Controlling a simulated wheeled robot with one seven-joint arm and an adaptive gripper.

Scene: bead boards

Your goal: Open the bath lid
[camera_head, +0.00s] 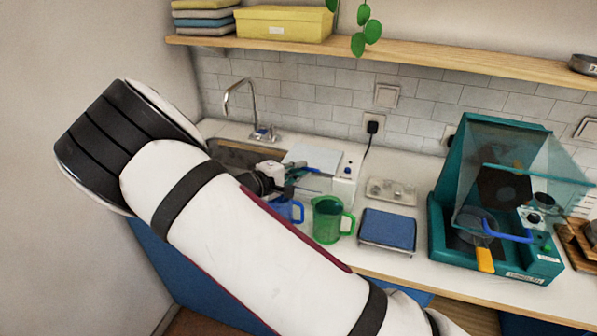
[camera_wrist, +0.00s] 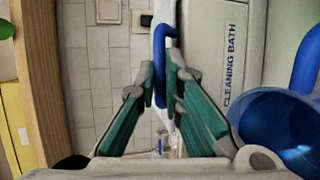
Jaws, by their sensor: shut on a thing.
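The cleaning bath (camera_head: 342,190) is a white box on the counter, lettered "CLEANING BATH" on its front (camera_wrist: 226,90) in the wrist view. Its pale lid (camera_head: 318,157) lies about flat on top; I cannot tell whether there is a gap under it. The lid has a blue bar handle (camera_wrist: 160,70), seen nearly edge-on from the wrist. My gripper (camera_head: 290,181) is at the bath's front left. Its green fingers (camera_wrist: 160,88) are shut on the blue handle. In the head view my arm hides part of the area.
A blue jug (camera_head: 288,210), a green jug (camera_head: 327,220) and a blue-topped scale (camera_head: 387,230) stand in front of the bath. A sink (camera_head: 235,155) with a tap is left. A teal machine (camera_head: 437,235) with a clear cover stands right. A shelf (camera_head: 400,58) runs above.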

